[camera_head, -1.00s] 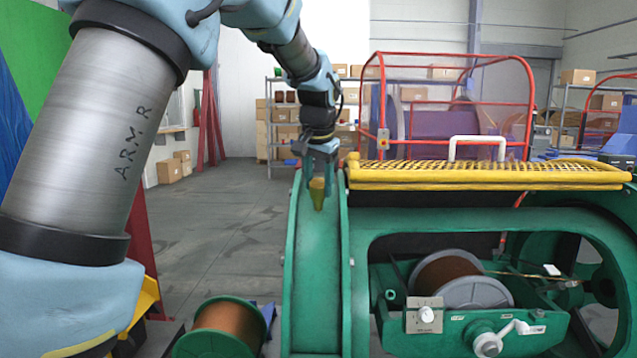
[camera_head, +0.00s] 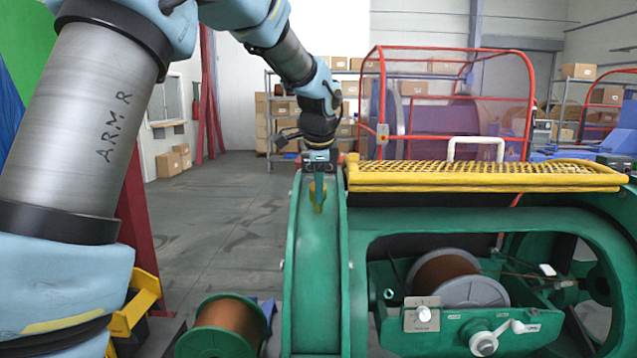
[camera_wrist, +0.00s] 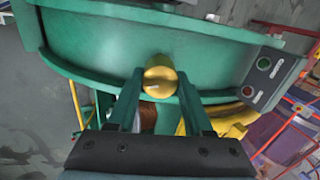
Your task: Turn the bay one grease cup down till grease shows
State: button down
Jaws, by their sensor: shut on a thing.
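The brass grease cup (camera_wrist: 160,80) sits on the green curved housing (camera_wrist: 100,40) in the wrist view. My gripper (camera_wrist: 158,92) has its two fingers on either side of the cup and is shut on it. In the head view my gripper (camera_head: 319,190) points down at the top of the green housing (camera_head: 317,270), and it covers most of the cup. A small yellow part of the cup shows between the fingers. I see no grease at the cup.
A yellow mesh guard (camera_head: 480,175) with a white handle lies right of the housing. Below it, a copper-wound bobbin (camera_head: 447,275) sits in the green cradle. Another copper spool (camera_head: 228,325) stands on the floor at left. A control box (camera_wrist: 265,78) with buttons is beside the housing.

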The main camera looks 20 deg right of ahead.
jog(key=m+p, duration=0.3)
jog(key=m, duration=0.2)
jog(key=shift+r+m, duration=0.15)
jog(key=shift+m, duration=0.15)
jog(key=m+p, duration=0.2)
jog(key=shift+m, duration=0.3)
jog(key=m+p, duration=0.2)
jog(key=m, duration=0.1)
jog(key=shift+a+m, duration=0.1)
jog(key=shift+m, duration=0.2)
jog(key=m, duration=0.5)
jog(key=shift+f+p, duration=0.25)
jog(key=shift+p, duration=0.05)
jog(key=m, duration=0.6)
jog(key=shift+a+m, duration=0.1)
jog(key=shift+m, duration=0.3)
jog(key=shift+c, duration=1.5)
grip_release()
